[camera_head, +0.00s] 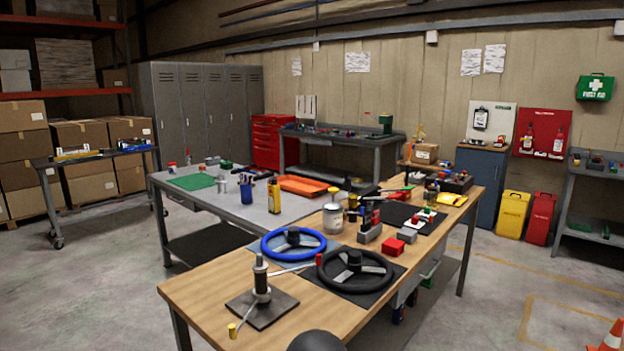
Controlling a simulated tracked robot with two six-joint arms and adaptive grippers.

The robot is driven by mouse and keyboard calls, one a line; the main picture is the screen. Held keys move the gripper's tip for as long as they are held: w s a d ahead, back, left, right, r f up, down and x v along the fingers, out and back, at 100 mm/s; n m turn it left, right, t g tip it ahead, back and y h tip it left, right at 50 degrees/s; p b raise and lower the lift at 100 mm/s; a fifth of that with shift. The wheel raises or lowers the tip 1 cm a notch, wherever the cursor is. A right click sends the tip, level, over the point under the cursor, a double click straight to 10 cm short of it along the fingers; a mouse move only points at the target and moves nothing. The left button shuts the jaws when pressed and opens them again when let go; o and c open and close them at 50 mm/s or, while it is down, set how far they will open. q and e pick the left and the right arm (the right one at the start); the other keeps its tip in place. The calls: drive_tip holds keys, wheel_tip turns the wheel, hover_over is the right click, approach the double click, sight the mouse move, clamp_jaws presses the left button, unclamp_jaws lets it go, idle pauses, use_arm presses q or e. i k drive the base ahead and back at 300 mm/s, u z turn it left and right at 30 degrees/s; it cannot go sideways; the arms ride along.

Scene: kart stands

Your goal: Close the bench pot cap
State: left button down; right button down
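A silvery pot (333,218) stands upright on the wooden bench (210,292), behind and between the two steering wheels. Its top is small in the picture, and I cannot tell whether a cap is on it. A small dark-topped container (334,194) shows just behind it. I cannot tell which of these tops is the cap in the task. Neither of my grippers is in view.
A blue steering wheel (293,243) and a black one (355,270) lie in front of the pot. A black upright tool on a square plate (262,307) stands at the bench's near left.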

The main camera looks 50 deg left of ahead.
sight(346, 185)
drive_tip(key=z, duration=0.15)
drive_tip(key=i, duration=0.2)
drive_tip(key=u, duration=3.65)
drive_tip(key=k, duration=1.1)
drive_tip(key=u, duration=0.4)
drive_tip(key=i, duration=1.7)
drive_tip(key=z, duration=0.35)
drive_tip(key=i, duration=1.35)
drive_tip(key=z, duration=0.55)
drive_tip(key=i, duration=1.35)
drive_tip(key=z, duration=0.45)
